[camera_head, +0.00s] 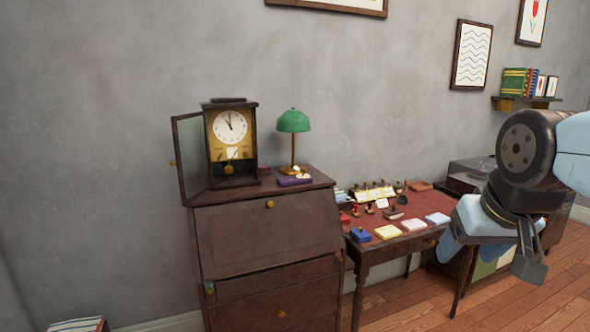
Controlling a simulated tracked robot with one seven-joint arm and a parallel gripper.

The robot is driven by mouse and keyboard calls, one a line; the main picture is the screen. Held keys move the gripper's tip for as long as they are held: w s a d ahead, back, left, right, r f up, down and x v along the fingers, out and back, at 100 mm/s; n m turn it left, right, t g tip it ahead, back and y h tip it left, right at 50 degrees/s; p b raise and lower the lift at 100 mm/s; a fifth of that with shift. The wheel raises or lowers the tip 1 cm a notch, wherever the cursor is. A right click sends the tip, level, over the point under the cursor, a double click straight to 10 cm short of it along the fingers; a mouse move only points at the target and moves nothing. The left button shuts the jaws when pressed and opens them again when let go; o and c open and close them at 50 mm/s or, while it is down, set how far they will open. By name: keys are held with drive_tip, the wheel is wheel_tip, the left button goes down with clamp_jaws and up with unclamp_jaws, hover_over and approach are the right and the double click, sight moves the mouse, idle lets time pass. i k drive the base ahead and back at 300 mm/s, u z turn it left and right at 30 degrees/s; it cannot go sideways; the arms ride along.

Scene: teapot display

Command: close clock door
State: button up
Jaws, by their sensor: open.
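The clock (231,155) stands on top of a dark wooden bureau, with a white face and a brass pendulum below it. Its glazed door (192,157) stands wide open to the left, hinged at the clock's left side, with a small knob at its outer left edge. My gripper (530,262) is at the far right, in front of the desk area, pointing down. It is open and empty, well away from the clock and its door.
A green lamp (293,122) and a purple box (294,181) stand right of the clock on the bureau (265,237). A desk (372,254) with stamps and pads is further right. Books (76,325) lie at the lower left. The space in front of the bureau looks clear.

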sight(175, 119)
drive_tip(key=k, duration=1.25)
drive_tip(key=u, duration=0.6)
drive_tip(key=i, duration=1.75)
drive_tip(key=z, duration=0.2)
